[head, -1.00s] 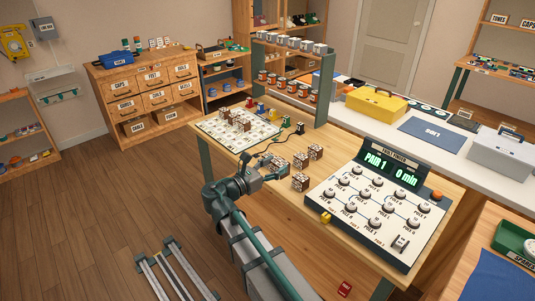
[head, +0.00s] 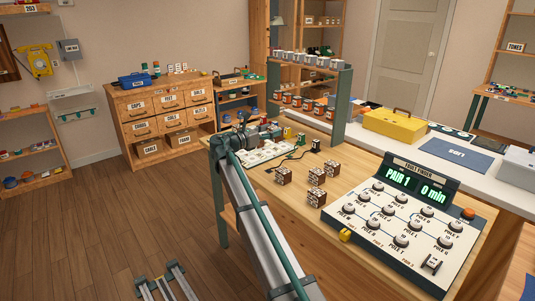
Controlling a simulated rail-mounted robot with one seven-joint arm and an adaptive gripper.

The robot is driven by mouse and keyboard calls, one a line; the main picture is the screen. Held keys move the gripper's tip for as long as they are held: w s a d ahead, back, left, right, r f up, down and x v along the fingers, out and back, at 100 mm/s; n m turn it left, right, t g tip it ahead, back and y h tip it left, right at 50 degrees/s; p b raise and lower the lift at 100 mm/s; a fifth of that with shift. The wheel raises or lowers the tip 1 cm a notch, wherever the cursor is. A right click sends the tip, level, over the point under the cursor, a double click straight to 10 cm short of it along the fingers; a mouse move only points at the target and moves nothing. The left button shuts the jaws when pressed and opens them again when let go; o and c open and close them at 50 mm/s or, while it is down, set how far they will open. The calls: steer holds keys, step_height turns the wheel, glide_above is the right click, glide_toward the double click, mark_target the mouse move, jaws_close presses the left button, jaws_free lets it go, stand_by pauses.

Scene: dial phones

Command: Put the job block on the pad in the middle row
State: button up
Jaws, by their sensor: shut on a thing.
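The white board (head: 262,156) lies at the far left end of the wooden table, mostly behind my arm. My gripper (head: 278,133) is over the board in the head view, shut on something. The held thing is too small and covered to make out. Several brown blocks with white faces stand on the table to the right of the board: one at the left (head: 283,176), one in front (head: 316,198), and others close behind it (head: 317,176). I cannot tell which block is the job block. The pads and their rows cannot be read.
A fault finder console (head: 400,220) with knobs and a green display fills the table's right part. A rack (head: 345,105) with cans stands at the table's back. A black cable (head: 285,162) and small coloured pieces lie near the board. Bare wood lies around the loose blocks.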

steer(key=shift+w+a+f+b, duration=0.1)
steer(key=shift+w+a+f, duration=0.15)
steer(key=shift+w+f, duration=1.75)
steer(key=shift+w+a+f+b, duration=0.1)
steer(key=shift+w+a+f, duration=0.15)
steer(key=shift+w+f, duration=1.75)
steer(key=shift+w+a+f+b, duration=0.2)
steer(key=shift+w+f, duration=0.75)
steer(key=shift+w, duration=2.05)
step_height(320, 180, down, 3)
steer(key=shift+s+r, duration=0.1)
steer(key=shift+r, duration=0.1)
steer(key=shift+f, duration=0.2)
steer(key=shift+f, duration=0.4)
